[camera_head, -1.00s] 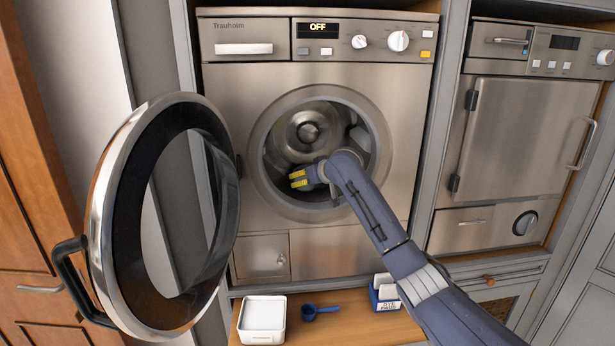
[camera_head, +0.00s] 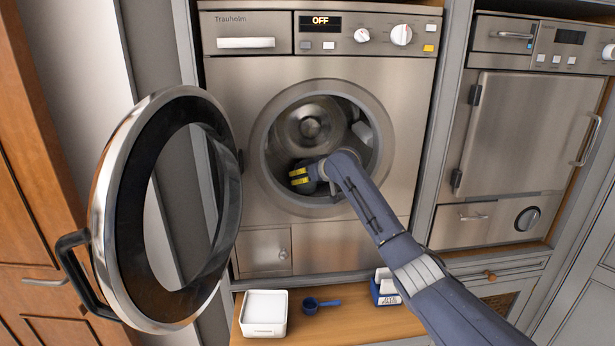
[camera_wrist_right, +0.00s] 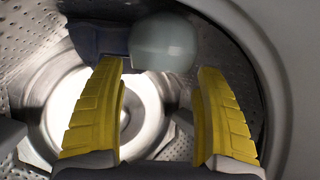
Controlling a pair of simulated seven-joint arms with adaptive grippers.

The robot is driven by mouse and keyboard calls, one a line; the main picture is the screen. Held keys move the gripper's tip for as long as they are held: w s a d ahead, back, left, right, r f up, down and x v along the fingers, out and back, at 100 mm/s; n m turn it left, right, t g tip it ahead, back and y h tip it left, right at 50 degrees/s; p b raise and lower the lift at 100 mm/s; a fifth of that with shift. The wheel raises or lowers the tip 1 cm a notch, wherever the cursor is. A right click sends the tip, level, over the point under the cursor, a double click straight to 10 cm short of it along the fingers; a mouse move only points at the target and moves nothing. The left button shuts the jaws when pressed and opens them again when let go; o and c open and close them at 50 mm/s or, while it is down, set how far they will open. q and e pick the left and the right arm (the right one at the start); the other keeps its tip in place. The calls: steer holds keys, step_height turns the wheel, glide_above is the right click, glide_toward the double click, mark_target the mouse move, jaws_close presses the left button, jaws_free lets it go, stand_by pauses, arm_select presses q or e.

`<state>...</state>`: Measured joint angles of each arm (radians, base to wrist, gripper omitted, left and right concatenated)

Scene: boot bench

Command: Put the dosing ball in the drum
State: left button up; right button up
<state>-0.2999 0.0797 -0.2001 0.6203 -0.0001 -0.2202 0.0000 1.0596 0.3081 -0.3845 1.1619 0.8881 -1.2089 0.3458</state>
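The dosing ball (camera_wrist_right: 165,43) shows in the right wrist view as a pale, translucent round thing just beyond my fingertips. A dark blue piece (camera_wrist_right: 98,38) sits against its left side; I cannot tell if it is part of the ball. My right gripper (camera_head: 299,176) is inside the drum (camera_head: 309,125) through the open door. In the right wrist view its yellow fingers (camera_wrist_right: 160,68) stand apart, with a gap between each fingertip and the ball. The ball cannot be made out in the head view. My left gripper is in neither view.
The round door (camera_head: 103,210) stands swung open to the left. Below the washer, a wooden shelf (camera_head: 350,322) holds a white tub (camera_head: 264,312), a blue scoop (camera_head: 312,306) and a blue-and-white box (camera_head: 385,288). The drum's rim (camera_wrist_right: 283,60) curves close on the right in the wrist view.

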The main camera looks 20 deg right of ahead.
steer(key=o, duration=0.3)
steer(key=shift+v, duration=6.05)
